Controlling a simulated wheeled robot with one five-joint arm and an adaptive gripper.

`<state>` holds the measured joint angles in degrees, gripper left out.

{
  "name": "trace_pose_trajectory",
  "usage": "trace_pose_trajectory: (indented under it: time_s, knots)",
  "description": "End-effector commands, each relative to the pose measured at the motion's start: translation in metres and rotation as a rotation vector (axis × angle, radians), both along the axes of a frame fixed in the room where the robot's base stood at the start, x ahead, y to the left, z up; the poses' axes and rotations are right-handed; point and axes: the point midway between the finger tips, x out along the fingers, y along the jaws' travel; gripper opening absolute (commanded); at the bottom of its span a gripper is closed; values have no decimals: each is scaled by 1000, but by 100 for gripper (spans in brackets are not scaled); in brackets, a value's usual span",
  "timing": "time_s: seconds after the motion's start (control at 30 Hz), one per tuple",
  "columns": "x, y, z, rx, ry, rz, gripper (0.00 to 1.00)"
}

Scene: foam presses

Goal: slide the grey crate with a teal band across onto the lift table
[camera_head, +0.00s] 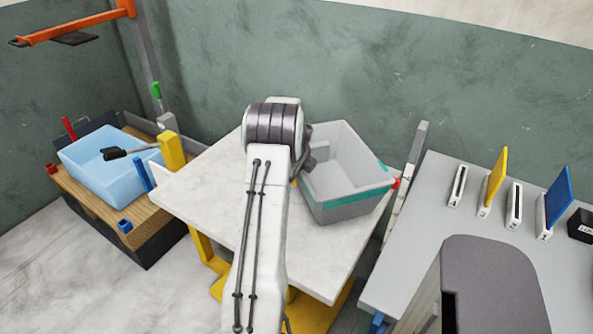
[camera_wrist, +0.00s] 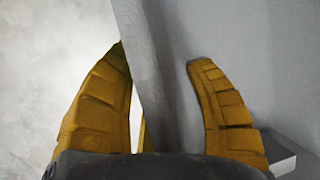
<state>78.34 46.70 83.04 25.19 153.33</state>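The grey crate with a teal band (camera_head: 345,208) sits upright and empty at the right part of a white-topped table with yellow legs (camera_head: 215,195), which looks like the lift table. My gripper (camera_head: 303,165) is at the crate's left wall, mostly hidden behind my arm in the head view. In the wrist view my gripper (camera_wrist: 156,54) has its two yellow fingers apart, one on each side of the grey crate wall (camera_wrist: 150,60). A gap shows between the right finger and the wall; whether the left finger touches it I cannot tell.
A light blue bin (camera_head: 90,160) stands on a wooden-topped stand (camera_head: 75,195) at left, under an orange arm (camera_head: 75,28). A grey counter (camera_head: 420,215) with several slotted holders lies right. The white top is clear left of my arm. A green wall stands behind.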

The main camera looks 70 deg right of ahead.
Motion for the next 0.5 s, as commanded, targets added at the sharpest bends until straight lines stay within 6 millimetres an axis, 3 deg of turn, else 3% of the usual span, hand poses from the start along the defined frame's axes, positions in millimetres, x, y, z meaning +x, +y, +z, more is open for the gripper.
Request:
trace_pose_trajectory:
  time_s: [0.5]
  knots:
    - [0,0,0,0,0,0,1]
